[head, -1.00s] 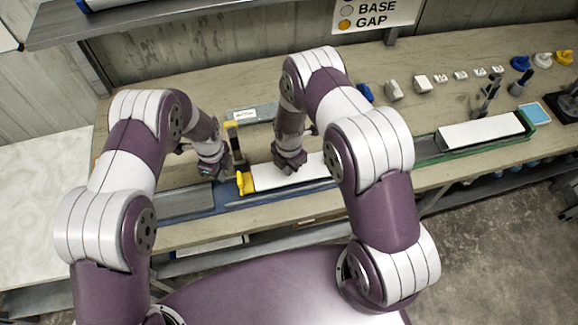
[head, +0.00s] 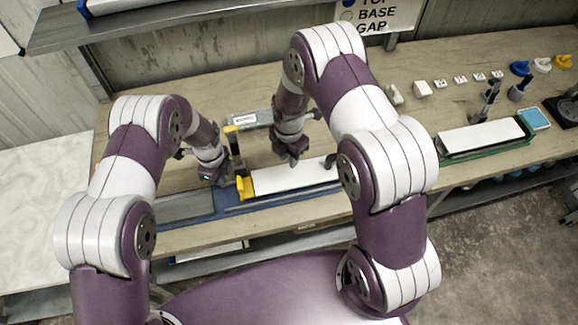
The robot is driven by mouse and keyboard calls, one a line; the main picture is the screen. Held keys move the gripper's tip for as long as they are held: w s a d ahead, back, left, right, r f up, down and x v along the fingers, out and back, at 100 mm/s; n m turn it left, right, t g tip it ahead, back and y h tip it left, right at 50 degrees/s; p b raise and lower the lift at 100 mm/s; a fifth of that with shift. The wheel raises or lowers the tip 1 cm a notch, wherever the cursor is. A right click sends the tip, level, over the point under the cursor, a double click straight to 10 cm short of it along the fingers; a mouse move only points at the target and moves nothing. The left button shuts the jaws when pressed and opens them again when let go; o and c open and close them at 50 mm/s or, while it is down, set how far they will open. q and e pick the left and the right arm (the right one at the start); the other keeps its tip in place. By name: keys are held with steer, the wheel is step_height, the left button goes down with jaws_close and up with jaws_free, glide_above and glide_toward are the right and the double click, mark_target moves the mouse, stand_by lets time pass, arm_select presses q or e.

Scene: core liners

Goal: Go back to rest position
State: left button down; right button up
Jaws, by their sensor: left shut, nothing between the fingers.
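My right gripper (head: 292,161) is above or just behind the long white core piece (head: 285,179) in the blue tray (head: 225,207). I cannot tell whether the right gripper's fingers are open or shut. My right forearm hides the right end of the blue tray.
A green tray (head: 488,148) with a white piece stands on the right of the bench (head: 420,122). Small blocks, tags and blue, white and yellow caps line the back. A grey labelled block (head: 250,119) lies behind the blue tray. A shelf (head: 180,18) overhangs the back left.

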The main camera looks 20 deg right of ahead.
step_height(320, 180, up, 3)
stand_by(0.6)
